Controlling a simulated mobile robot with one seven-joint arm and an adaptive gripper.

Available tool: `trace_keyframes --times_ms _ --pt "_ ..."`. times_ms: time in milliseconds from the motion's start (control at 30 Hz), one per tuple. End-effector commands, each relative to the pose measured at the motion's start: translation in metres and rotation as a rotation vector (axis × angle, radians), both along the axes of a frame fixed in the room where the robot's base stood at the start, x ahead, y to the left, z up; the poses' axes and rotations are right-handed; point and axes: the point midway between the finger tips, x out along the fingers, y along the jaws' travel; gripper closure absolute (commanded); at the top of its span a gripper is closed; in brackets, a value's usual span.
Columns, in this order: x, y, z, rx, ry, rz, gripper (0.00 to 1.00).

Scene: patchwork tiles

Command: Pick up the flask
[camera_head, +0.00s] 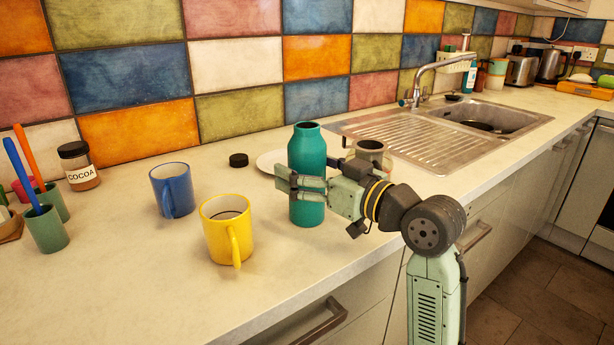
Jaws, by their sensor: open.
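The flask (307,148) is a teal, open-topped bottle standing upright on the counter in the head view. My gripper (282,180) reaches in from the right at the flask's mid-height. Its fingers lie across the front of the flask and hide part of its middle. The jaws are open, with the fingertips pointing left past the flask's left side. I cannot tell whether a finger touches the flask or whether the flask is between the fingers.
A yellow mug (227,232) and a blue mug (174,190) stand left of the flask. A black lid (238,160) and a white plate (268,160) lie behind. The sink (410,140) is right. The front-left counter (130,290) is clear.

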Motion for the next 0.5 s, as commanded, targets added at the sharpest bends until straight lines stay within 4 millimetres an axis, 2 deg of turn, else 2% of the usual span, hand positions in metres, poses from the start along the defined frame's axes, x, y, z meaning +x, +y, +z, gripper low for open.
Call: trace_keyframes --times_ms 67,500 --pt "-0.0001 -0.0001 -0.0001 0.000 0.000 0.000 0.24" --pt "-0.0003 -0.0004 0.0000 0.000 0.000 0.000 0.53"
